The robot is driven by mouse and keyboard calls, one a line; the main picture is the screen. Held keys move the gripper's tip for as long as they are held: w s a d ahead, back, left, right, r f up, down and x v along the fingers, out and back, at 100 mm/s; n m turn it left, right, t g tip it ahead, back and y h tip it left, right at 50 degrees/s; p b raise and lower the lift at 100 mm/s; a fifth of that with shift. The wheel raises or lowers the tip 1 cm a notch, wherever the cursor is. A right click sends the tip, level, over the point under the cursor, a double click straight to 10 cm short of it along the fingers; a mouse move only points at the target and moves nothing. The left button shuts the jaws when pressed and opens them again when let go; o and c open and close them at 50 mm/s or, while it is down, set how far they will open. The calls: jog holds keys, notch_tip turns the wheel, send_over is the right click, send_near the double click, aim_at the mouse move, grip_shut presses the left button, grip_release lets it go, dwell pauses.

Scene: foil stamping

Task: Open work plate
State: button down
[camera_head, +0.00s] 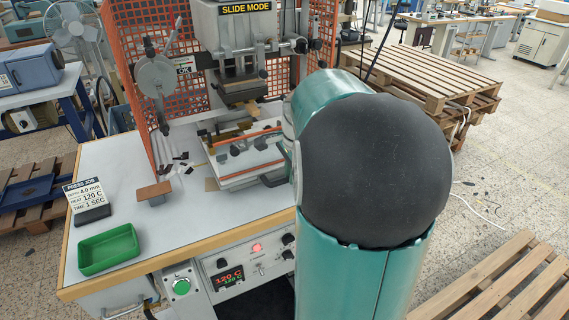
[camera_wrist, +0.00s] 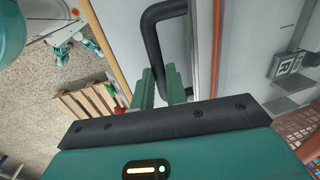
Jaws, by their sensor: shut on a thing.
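The work plate (camera_head: 250,170) is a pale, flat plate on the bench under the stamping press, with dark clamps and orange-edged bars on top. Its near right edge is partly hidden behind my arm. In the wrist view, a black bent bar handle (camera_wrist: 152,38) stands out beside the pale plate edge. My gripper (camera_wrist: 160,82) has its two teal fingers closed on the lower leg of this handle. In the head view my arm hides most of the gripper. The press head (camera_head: 238,85) is raised above the plate, with a gap between them.
A green tray (camera_head: 108,250) and a job sign (camera_head: 86,198) sit on the bench's left side. A small brown-topped block (camera_head: 154,192) stands near them. An orange mesh guard (camera_head: 135,75) encloses the press. The control panel (camera_head: 245,272) reads 120 C.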

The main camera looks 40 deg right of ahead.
jog(key=s+a, duration=0.3)
jog(key=s, duration=0.7)
jog(key=shift+s, duration=0.4)
jog(key=shift+a, duration=0.1)
jog(key=c, duration=1.4)
grip_release()
jog(key=shift+r, duration=0.1)
notch_tip(320, 180, up, 14)
jog(key=s, duration=0.2)
jog(key=shift+s+a+f, duration=0.25)
jog(key=shift+a, duration=0.1)
jog(key=w+a+f+n+t, duration=0.1)
jog(key=a+f+n, duration=0.2)
jog(key=a+n, duration=0.7)
jog(key=w+a+f+n+t, duration=0.1)
jog(key=a+f+n, duration=0.3)
jog(key=a+n, duration=0.7)
jog(key=a+t, duration=0.1)
jog(key=a, duration=0.3)
jog(key=shift+a+f+y, duration=0.3)
jog(key=shift+a, duration=0.1)
